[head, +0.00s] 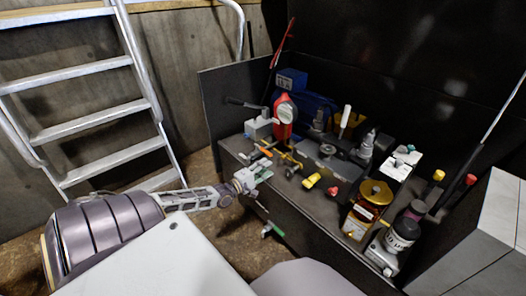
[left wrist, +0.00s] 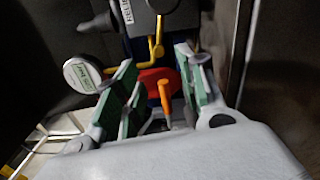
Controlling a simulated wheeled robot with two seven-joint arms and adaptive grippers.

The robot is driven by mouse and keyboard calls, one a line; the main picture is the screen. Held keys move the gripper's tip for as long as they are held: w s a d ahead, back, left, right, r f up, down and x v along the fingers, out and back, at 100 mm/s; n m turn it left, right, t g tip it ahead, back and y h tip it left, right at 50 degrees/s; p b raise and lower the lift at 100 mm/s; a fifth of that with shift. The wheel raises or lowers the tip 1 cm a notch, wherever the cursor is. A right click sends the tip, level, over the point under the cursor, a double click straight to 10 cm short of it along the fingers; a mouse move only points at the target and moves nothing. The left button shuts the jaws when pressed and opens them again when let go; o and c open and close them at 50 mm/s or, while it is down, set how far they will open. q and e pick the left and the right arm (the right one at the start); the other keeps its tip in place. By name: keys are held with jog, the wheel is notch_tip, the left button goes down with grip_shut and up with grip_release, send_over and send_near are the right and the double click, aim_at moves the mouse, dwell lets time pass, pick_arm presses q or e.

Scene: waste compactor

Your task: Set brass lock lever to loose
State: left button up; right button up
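My left gripper (head: 257,172) reaches the front left edge of the dark bench in the head view. In the left wrist view, its two green-padded fingers (left wrist: 155,100) are apart, with a gap between them. An orange-handled lever (left wrist: 164,100) shows in that gap, with a red part (left wrist: 152,78) behind it; I cannot tell whether a finger touches it. A bent brass-yellow lever (left wrist: 157,42) stands just beyond the fingertips, below a grey housing. Brass-coloured fittings (head: 291,160) also show right of the gripper in the head view. Which part is the lock lever is unclear. My right gripper is not in view.
A green-tipped lever (head: 270,230) hangs at the bench front. A metal ladder (head: 90,120) stands at the left.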

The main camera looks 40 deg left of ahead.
pick_arm(q)
jog(key=shift+s, duration=0.4)
